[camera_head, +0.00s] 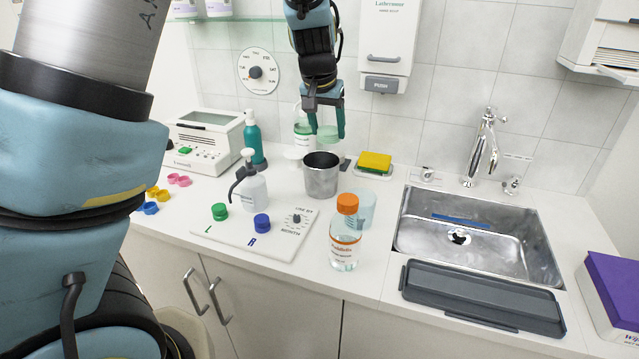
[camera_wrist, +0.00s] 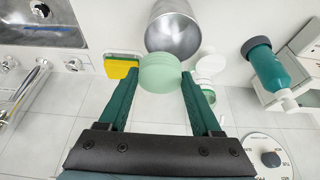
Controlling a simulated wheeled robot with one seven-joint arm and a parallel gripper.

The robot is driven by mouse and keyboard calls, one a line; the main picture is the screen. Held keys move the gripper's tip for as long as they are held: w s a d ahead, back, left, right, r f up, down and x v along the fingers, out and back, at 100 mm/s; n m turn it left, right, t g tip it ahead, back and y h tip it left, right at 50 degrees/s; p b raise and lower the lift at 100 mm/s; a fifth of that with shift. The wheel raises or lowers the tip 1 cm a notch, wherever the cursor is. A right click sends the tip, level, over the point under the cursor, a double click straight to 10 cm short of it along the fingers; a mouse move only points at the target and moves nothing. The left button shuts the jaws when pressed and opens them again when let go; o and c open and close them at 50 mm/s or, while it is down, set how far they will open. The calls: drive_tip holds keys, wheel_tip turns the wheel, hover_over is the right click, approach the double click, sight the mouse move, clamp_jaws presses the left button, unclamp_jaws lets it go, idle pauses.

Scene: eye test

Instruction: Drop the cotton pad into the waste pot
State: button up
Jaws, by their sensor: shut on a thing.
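The cotton pad (camera_wrist: 160,74) is a pale green, round, thick disc. My gripper (camera_wrist: 158,78) is shut on it, with the pad between its two green fingertips. In the head view the pad (camera_head: 327,134) shows at my gripper (camera_head: 327,130), above the counter. The waste pot (camera_head: 321,180) is a grey metal pot with a dark open top, standing upright on the counter. In the head view the pad appears just above the pot's rim. In the wrist view the pot (camera_wrist: 176,32) lies beyond the pad, and the pad overlaps part of its rim.
A clear bottle with an orange cap (camera_head: 346,235) stands in front of the pot. A white pump bottle (camera_head: 252,185) stands left of it, and a yellow and green sponge (camera_head: 375,162) lies right. The sink (camera_head: 480,238) is at right. A dispenser (camera_head: 388,45) hangs on the wall behind.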

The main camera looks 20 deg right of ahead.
drive_tip(key=shift+f, duration=0.65)
drive_tip(key=o, duration=1.4)
drive_tip(key=shift+r, duration=0.2)
drive_tip(key=b+v, duration=0.1)
drive_tip(key=v, duration=0.9)
drive_tip(key=shift+s+a+r, duration=0.15)
drive_tip(key=shift+s+r, duration=0.05)
